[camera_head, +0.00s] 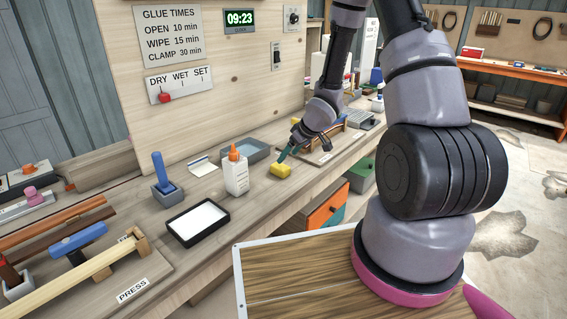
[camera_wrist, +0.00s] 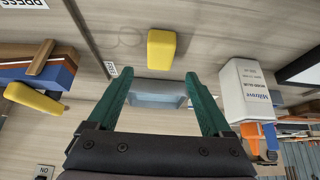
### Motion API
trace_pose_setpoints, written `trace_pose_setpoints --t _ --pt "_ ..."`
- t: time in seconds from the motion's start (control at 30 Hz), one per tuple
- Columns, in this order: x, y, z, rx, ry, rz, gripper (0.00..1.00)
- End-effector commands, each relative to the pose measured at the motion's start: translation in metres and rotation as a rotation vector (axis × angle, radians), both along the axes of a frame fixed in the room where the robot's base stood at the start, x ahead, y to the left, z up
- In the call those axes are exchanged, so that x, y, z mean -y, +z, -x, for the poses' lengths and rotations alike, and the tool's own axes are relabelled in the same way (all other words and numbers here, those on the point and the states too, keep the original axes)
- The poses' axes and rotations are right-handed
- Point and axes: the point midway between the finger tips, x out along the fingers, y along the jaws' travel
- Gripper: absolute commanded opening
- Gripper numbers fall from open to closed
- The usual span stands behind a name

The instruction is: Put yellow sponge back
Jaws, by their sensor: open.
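The yellow sponge (camera_head: 281,171) lies on the wooden bench top, near its front edge and to the right of the white glue bottle. In the wrist view the sponge (camera_wrist: 161,50) shows just beyond the fingertips, roughly centred between them. My gripper (camera_head: 288,151) has green fingers and is above and close behind the sponge in the head view. In the wrist view my gripper (camera_wrist: 158,74) is open, with nothing between its fingers. A shallow blue-grey tray (camera_head: 262,152) stands behind the sponge; it also shows between the fingers in the wrist view (camera_wrist: 158,99).
The glue bottle (camera_head: 236,174) with an orange cap stands close left of the sponge. A black-rimmed white tray (camera_head: 198,222) and a blue-handled tool (camera_head: 162,172) are further left. A wooden fixture (camera_head: 330,143) stands right of my gripper. Bare bench lies around the sponge.

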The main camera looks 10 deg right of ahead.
Motion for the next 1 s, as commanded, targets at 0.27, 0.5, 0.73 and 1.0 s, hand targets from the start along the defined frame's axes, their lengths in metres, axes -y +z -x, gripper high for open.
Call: trace_pose_setpoints --t 0.27,0.5,0.73,1.0 --pt "0.012 0.03 0.016 0.001 -0.001 0.0 0.84" --pt "0.018 0.043 0.016 0.006 -0.021 0.017 0.84" --pt "0.056 0.131 0.016 0.048 -0.23 0.126 0.84" --pt "0.087 0.253 0.072 0.061 -0.562 0.124 0.84"
